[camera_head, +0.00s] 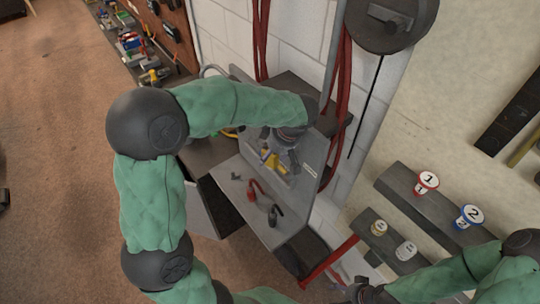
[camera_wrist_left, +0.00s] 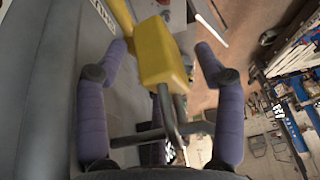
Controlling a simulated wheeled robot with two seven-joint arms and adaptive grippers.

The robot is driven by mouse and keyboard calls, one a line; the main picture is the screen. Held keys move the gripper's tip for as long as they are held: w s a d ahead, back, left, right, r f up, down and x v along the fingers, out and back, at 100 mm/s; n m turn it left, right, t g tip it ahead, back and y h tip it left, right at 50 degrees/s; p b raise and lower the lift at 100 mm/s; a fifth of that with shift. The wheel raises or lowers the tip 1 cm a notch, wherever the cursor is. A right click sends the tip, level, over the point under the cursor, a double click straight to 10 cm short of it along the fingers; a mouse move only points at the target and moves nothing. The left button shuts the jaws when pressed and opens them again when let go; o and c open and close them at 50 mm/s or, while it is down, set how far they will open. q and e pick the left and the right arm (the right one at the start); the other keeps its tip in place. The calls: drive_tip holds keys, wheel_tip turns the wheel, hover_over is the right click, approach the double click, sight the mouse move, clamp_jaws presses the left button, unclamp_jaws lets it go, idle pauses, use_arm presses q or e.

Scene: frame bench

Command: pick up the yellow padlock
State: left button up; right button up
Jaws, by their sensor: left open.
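The yellow padlock (camera_head: 270,159) is at the grey bench frame, under my left gripper (camera_head: 278,152). In the left wrist view, the yellow padlock (camera_wrist_left: 160,52) has its body between the open, purple-padded fingers of my left gripper (camera_wrist_left: 162,58). Its grey shackle points toward the palm. Gaps show on both sides of the body, so the fingers do not appear to grip it. My right gripper (camera_head: 366,291) is at the bottom edge of the head view, away from the padlock. Its fingers are not clear.
A red padlock (camera_head: 252,192) and a black padlock (camera_head: 273,215) are on the grey panel (camera_head: 272,236) nearer the front. An upright grey plate (camera_head: 318,165) stands close right of my left gripper. Numbered cups (camera_head: 427,182) sit on a dark shelf (camera_head: 397,185) at right.

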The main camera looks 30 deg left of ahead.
use_arm(q)
drive_tip(key=shift+f, duration=0.1)
clamp_jaws()
idle(0.3)
drive_tip(key=shift+w+r, duration=0.1)
drive_tip(key=shift+r, duration=0.5)
drive_tip(key=shift+s+a+r+b, duration=0.1)
drive_tip(key=shift+s+r+b, duration=0.05)
drive_tip(key=shift+s+b, duration=0.15)
drive_tip(key=s+a+b, duration=0.1)
drive_tip(key=s+a, duration=0.2)
drive_tip(key=s, duration=0.5)
drive_tip(key=s+a+b, duration=0.2)
drive_tip(key=s+a, duration=0.1)
drive_tip(key=s, duration=0.5)
drive_tip(key=shift+a+b, duration=0.3)
drive_tip(key=shift+a, duration=0.05)
